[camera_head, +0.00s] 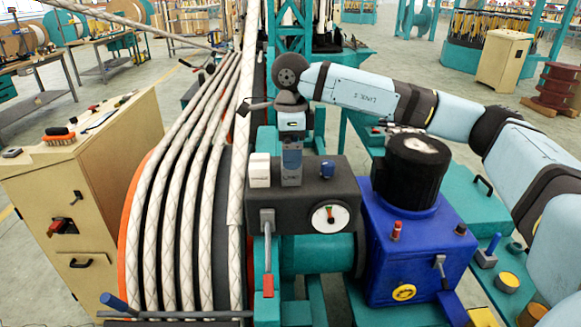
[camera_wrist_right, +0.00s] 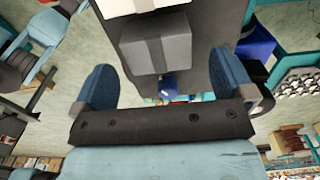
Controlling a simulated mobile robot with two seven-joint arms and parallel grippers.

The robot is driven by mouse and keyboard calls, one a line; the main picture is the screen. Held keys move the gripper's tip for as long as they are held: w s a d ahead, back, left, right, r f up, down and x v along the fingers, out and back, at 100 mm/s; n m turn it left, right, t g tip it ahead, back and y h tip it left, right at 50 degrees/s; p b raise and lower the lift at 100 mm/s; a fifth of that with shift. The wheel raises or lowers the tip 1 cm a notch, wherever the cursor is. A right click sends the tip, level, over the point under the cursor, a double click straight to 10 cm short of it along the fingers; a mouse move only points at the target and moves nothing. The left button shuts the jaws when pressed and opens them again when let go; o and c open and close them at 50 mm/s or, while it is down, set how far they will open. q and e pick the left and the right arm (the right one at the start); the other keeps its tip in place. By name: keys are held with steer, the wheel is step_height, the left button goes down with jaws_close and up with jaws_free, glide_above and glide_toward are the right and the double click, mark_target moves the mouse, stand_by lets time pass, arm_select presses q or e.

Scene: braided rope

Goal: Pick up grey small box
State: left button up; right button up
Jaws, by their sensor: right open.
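The small grey box (camera_wrist_right: 155,45) is in the right wrist view, on the dark top of a machine housing (camera_head: 325,195). A white box (camera_wrist_right: 140,6) is beside it; in the head view the white box (camera_head: 259,170) stands to the left of my right gripper. My right gripper (camera_wrist_right: 163,62) is open, its two blue fingers on either side of the grey box in the picture. I see no grip on the box. In the head view my right gripper (camera_head: 292,160) points down at the housing top and largely covers the grey box. My left gripper is not in view.
A blue knob (camera_head: 327,169) stands on the housing top right of the gripper. A round gauge (camera_head: 329,217) is on its front. A blue machine with a black motor (camera_head: 409,175) stands to the right. Thick pale braided ropes (camera_head: 195,190) run close on the left.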

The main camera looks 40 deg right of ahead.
step_height(320, 180, down, 4)
steer(key=shift+s+f+p, duration=0.1)
steer(key=shift+f+p, duration=0.1)
steer(key=shift+p, duration=0.35)
steer(key=c, duration=1)
steer(key=shift+r, duration=0.1)
